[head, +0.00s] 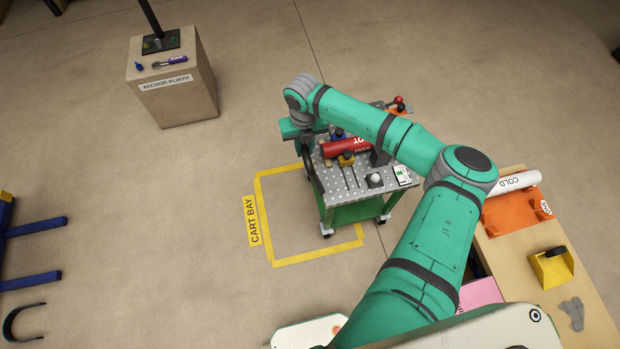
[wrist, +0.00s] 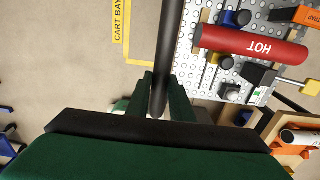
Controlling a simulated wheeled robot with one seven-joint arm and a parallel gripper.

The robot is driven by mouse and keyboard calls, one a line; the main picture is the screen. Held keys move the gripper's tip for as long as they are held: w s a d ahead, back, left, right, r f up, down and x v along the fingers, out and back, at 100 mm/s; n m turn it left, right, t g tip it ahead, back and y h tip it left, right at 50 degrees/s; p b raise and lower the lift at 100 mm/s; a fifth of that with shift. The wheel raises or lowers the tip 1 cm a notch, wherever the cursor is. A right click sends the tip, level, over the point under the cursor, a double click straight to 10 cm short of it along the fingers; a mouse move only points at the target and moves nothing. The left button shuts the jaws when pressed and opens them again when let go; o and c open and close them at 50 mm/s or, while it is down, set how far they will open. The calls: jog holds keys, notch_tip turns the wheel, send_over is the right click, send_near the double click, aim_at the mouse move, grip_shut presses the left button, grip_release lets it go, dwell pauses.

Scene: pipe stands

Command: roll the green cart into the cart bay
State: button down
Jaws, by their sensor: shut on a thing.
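The green cart (head: 352,213) has a perforated grey top and stands upright on casters. In the head view it overlaps the right part of the cart bay (head: 259,205), a yellow outline on the floor. One near caster (head: 327,234) is inside the outline; the near right caster (head: 382,219) looks outside it. My gripper (head: 307,143) is at the cart's left side, shut on its dark handle bar (head: 314,175). In the wrist view the handle bar (wrist: 170,40) runs between my fingers (wrist: 161,88). My arm hides part of the cart's far right side.
A red HOT cylinder (head: 345,147) and clamps lie on the cart top. A wooden bench (head: 572,300) with a white COLD cylinder (head: 513,183) stands at the right. The anchor plinth (head: 180,95) is at the back left.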

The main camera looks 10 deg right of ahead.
jog(key=a, duration=0.8)
dwell(0.8)
dwell(0.3)
